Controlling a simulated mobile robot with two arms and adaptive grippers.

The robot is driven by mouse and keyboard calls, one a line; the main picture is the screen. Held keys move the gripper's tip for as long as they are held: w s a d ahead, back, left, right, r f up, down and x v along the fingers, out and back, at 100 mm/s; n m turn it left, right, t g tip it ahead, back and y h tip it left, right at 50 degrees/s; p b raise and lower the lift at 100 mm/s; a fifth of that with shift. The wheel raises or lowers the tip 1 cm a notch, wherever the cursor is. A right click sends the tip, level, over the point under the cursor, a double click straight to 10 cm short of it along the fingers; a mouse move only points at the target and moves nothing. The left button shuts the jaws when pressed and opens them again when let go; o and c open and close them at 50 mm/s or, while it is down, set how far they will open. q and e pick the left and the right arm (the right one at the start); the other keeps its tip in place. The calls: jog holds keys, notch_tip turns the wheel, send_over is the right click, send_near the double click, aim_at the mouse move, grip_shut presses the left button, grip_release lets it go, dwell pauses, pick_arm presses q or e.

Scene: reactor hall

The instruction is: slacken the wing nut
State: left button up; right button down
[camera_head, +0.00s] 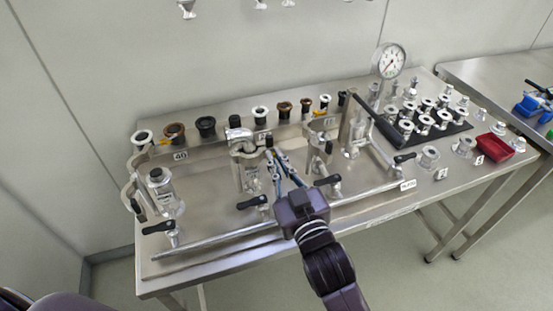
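A metal clamp (243,146) sits on top of the middle fitting on the steel bench, with a clear labelled body (251,178) below it. I cannot make out the wing nut for certain; it may be the small part at the clamp's right side, by my fingertips. My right gripper (276,154) reaches in from the front, its two slim fingers close together just right of the clamp. Whether they touch or grip anything is too small to tell. My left gripper is not in view.
A long pipe rail (215,242) with black-handled valves (252,202) runs along the bench front. A pressure gauge (389,60) and a long black lever (377,120) stand to the right. A black mat (455,129) holds several fittings; a red tray (497,147) lies beyond.

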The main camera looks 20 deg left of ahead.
jog(key=n, duration=0.1)
jog(key=n+p, duration=0.2)
jog(key=shift+s+a+n, duration=0.15)
jog(key=shift+a+n, duration=0.1)
jog(key=shift+n, duration=0.05)
jog(key=n, duration=0.1)
jog(key=n+p, duration=0.1)
jog(key=n, duration=0.2)
jog(key=shift+s+a+f+n+p, duration=0.2)
jog(key=shift+a+f+n+p, duration=0.05)
jog(key=shift+n+p, duration=0.1)
jog(key=n, duration=0.4)
jog(key=shift+s+a+f+p, duration=0.1)
jog(key=shift+a+f+p, duration=0.05)
jog(key=shift+f+p, duration=0.25)
jog(key=shift+f+n, duration=0.15)
jog(key=shift+n, duration=0.9)
jog(key=shift+f+n, duration=0.15)
jog(key=shift+n, duration=0.85)
jog(key=c, duration=2.1)
grip_release()
